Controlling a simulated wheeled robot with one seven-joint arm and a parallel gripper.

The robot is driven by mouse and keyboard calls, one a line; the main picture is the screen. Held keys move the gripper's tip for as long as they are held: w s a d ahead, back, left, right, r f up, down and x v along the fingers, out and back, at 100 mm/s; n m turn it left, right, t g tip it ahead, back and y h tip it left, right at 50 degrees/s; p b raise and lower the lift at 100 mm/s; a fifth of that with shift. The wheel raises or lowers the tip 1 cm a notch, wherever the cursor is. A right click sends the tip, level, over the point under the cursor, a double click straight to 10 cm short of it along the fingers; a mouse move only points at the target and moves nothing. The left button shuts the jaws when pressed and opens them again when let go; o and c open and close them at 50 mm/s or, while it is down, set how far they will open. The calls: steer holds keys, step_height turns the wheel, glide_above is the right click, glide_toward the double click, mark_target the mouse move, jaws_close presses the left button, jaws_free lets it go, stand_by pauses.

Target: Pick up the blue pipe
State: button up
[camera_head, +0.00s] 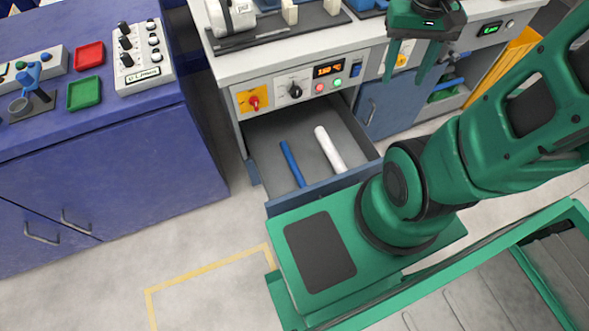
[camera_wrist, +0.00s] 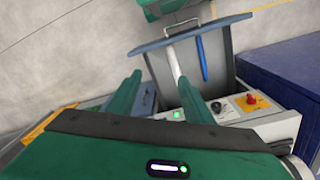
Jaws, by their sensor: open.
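The blue pipe (camera_head: 292,163) lies in an open drawer (camera_head: 262,137) under the grey workbench, on the left side of the drawer. A thicker white pipe (camera_head: 330,149) lies beside it on the right, apart from it. In the wrist view the blue pipe (camera_wrist: 202,59) is to the right of the white pipe (camera_wrist: 177,66). My gripper (camera_head: 402,78) is open and empty, up at the workbench front, to the right of and above the drawer.
The workbench front (camera_head: 316,78) has knobs, a red switch and a display above the drawer. A blue cabinet (camera_head: 100,160) with a control box (camera_head: 141,57) and small trays stands at the left. Floor between cabinet and my base is clear.

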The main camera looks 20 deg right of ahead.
steer(key=w+a+f+n, duration=0.2)
steer(key=w+f, duration=0.7)
steer(key=w, duration=0.1)
steer(key=n, duration=0.3)
glide_above(295, 167)
step_height(295, 167, down, 37)
steer(key=shift+y, duration=0.3)
steer(key=f, duration=0.5)
steer(key=shift+s+d, duration=0.15)
steer(key=shift+s, duration=0.2)
steer(key=shift+w+a+f, duration=0.1)
steer(key=shift+w+f, duration=0.05)
steer(key=shift+f, duration=1.35)
steer(key=shift+w+a+f, duration=0.1)
steer(key=shift+f, duration=1.4)
steer(key=c, duration=1.2)
